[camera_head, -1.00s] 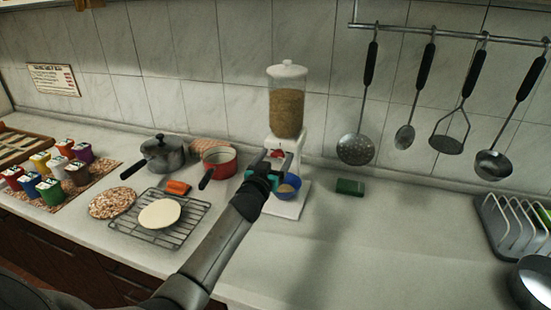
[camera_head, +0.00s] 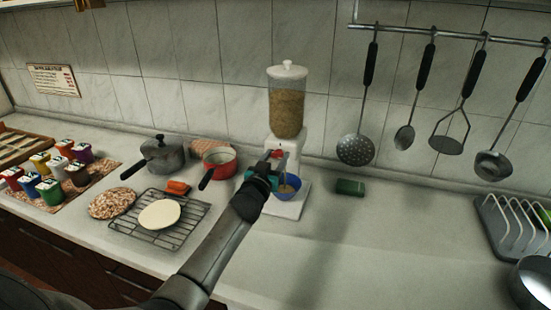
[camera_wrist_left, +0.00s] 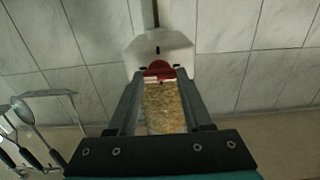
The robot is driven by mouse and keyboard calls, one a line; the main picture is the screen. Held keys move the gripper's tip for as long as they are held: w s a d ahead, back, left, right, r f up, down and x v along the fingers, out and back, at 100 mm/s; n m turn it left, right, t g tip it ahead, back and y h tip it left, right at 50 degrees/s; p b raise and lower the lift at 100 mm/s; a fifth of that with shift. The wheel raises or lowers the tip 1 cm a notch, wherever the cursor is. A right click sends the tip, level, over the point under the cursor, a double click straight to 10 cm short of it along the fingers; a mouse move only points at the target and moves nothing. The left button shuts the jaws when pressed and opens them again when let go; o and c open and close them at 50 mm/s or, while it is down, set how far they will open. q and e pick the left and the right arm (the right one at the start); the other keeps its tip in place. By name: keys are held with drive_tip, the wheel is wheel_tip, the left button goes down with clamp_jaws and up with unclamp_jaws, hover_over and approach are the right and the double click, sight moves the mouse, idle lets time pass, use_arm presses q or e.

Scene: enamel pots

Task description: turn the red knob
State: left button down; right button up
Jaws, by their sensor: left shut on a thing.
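The red knob (camera_head: 279,153) is on the front of the white grain dispenser (camera_head: 281,143), below its clear hopper of grain (camera_head: 287,110). My left gripper (camera_head: 270,158) is at the dispenser's front, shut on the red knob. In the left wrist view the red knob (camera_wrist_left: 158,70) shows between the tips of the fingers (camera_wrist_left: 160,79), with the white dispenser body (camera_wrist_left: 158,48) behind it. The gripper partly hides the knob in the head view. A blue bowl (camera_head: 289,187) stands on the dispenser's base under the outlet. My right gripper is not in view.
A red pan (camera_head: 221,162), a grey pot (camera_head: 165,155) and a wire rack (camera_head: 142,228) with a pale disc are left of the dispenser. A green box (camera_head: 350,187) lies to the right. The counter's right middle is clear. Utensils hang on the wall.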

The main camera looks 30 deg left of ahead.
use_arm(q)
drive_tip(key=m, duration=0.3)
drive_tip(key=shift+m, duration=0.4)
drive_tip(key=m, duration=0.4)
drive_tip(key=shift+d+f+m, duration=0.1)
drive_tip(key=shift+m, duration=0.2)
drive_tip(key=m, duration=0.4)
drive_tip(key=shift+f+m+b, duration=0.1)
drive_tip(key=shift+m+b, duration=0.3)
drive_tip(key=shift+m, duration=2.1)
drive_tip(key=shift+c, duration=1.6)
unclamp_jaws()
